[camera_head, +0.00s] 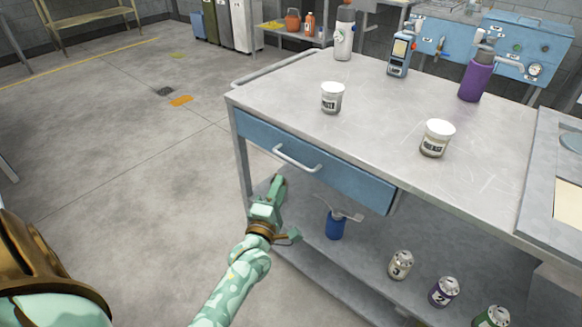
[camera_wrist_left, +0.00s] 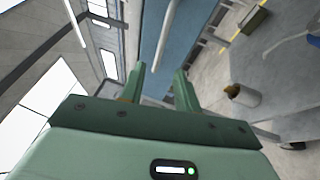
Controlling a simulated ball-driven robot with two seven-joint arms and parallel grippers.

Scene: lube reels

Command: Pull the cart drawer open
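The cart drawer (camera_head: 320,170) has a blue front under the grey cart top and appears closed in the head view. Its pale bar handle (camera_head: 297,158) is on the front. My left gripper (camera_head: 277,188) is below and just left of the handle, seemingly apart from it. In the left wrist view, the two green fingers (camera_wrist_left: 158,88) are spread with nothing between them. The handle (camera_wrist_left: 162,35) shows ahead of the gap, against the blue drawer front (camera_wrist_left: 185,30). My right gripper is not in view.
The lower shelf holds a blue can (camera_head: 335,225) and several other cans.

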